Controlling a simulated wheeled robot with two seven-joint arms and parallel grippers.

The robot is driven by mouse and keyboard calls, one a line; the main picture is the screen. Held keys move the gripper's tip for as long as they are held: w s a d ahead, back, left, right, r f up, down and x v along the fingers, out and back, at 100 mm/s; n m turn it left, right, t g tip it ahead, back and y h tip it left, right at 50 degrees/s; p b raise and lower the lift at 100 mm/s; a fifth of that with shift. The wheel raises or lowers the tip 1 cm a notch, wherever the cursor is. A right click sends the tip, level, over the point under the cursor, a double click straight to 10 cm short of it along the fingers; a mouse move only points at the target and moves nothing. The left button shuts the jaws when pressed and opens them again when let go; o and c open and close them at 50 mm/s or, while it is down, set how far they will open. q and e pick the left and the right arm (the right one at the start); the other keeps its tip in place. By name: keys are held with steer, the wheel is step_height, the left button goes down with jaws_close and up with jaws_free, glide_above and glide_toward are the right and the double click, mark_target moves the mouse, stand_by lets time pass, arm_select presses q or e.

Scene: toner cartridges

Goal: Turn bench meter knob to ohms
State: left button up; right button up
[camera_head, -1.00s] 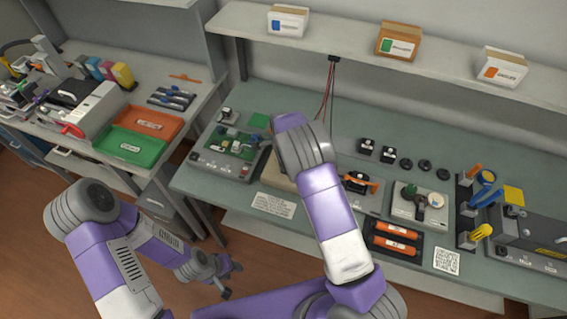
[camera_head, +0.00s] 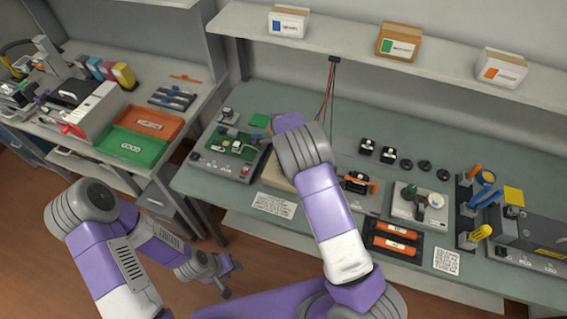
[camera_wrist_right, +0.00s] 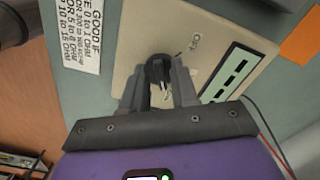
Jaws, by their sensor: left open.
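The bench meter is a beige box (camera_head: 279,176) on the green bench, mostly hidden behind my right arm in the head view. In the right wrist view its beige face (camera_wrist_right: 126,62) shows a black round knob (camera_wrist_right: 158,69), an "OFF" mark beside it and a pale green display (camera_wrist_right: 228,72). The two fingers of my right gripper (camera_wrist_right: 160,88) flank the knob closely. Whether both press on it is unclear. The knob's pointer direction cannot be read. My left gripper (camera_head: 226,279) is open and empty, low in front of the bench, away from the meter.
A printed card (camera_head: 274,205) lies in front of the meter. A circuit board station (camera_head: 226,158) stands left of it, and a black tray with orange cylinders (camera_head: 394,240) to the right. Red and black leads (camera_head: 329,95) hang behind. A shelf (camera_head: 345,43) with boxes runs above.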

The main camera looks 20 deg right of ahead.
steer(key=shift+o, duration=0.4)
step_height(320, 180, up, 8)
steer(key=shift+f, duration=0.25)
stand_by(0.3)
